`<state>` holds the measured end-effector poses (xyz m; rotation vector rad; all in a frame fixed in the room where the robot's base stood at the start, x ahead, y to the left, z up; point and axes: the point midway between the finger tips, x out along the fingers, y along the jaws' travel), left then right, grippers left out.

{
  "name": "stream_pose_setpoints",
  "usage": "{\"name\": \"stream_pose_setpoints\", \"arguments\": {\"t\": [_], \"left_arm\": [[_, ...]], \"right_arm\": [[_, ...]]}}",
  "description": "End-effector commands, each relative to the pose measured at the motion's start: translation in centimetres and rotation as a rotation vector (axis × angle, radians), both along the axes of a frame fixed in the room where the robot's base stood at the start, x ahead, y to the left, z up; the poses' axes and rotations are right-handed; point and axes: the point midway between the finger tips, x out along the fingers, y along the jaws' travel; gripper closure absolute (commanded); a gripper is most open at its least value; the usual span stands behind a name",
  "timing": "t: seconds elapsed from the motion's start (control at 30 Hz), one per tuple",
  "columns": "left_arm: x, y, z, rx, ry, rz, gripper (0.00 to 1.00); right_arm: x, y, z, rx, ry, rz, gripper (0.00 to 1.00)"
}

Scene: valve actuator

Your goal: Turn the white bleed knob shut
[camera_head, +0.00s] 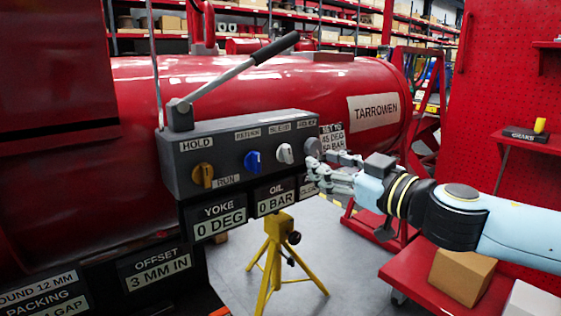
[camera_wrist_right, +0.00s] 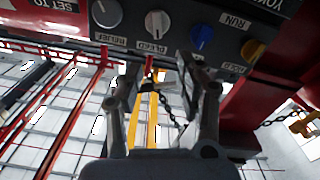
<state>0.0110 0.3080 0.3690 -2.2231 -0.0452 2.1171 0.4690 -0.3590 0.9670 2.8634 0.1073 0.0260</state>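The white bleed knob (camera_head: 284,153) sits on the front of a grey control box (camera_head: 225,138), under its BLEED label. Its ridge looks roughly upright. It also shows in the right wrist view (camera_wrist_right: 157,24), above the fingertips. My right gripper (camera_head: 321,167) is in front of the box's right end, to the right of the white knob and close to the grey relief knob (camera_head: 312,147). In the wrist view its two fingers (camera_wrist_right: 157,68) are spread with nothing gripped between them, apart from the white knob. My left gripper is not in view.
A blue knob (camera_head: 253,161) and a yellow knob (camera_head: 202,175) sit left of the white one. A long lever (camera_head: 240,70) rises above the box. Display plates, including OIL 0 BAR (camera_head: 275,200), hang below. A yellow tripod (camera_head: 276,255) stands underneath, and a red cart (camera_head: 420,275) at right.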

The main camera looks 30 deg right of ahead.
Motion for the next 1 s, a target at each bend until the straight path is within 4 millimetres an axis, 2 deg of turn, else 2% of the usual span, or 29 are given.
{"name": "stream_pose_setpoints", "arguments": {"t": [0.23, 0.43, 0.7, 1.0], "left_arm": [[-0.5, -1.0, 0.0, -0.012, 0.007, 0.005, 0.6], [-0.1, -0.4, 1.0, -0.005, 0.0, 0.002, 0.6], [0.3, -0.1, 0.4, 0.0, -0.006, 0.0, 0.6], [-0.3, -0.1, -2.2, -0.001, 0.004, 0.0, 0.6]], "right_arm": [[0.7, -0.3, -0.5, -0.011, 0.01, -0.002, 0.63], [2.9, 0.0, -0.2, -0.002, 0.004, -0.001, 0.63], [5.5, 0.3, -0.6, -0.004, 0.005, 0.001, 0.63], [8.9, 0.5, -1.0, -0.006, 0.006, -0.001, 0.63]]}}
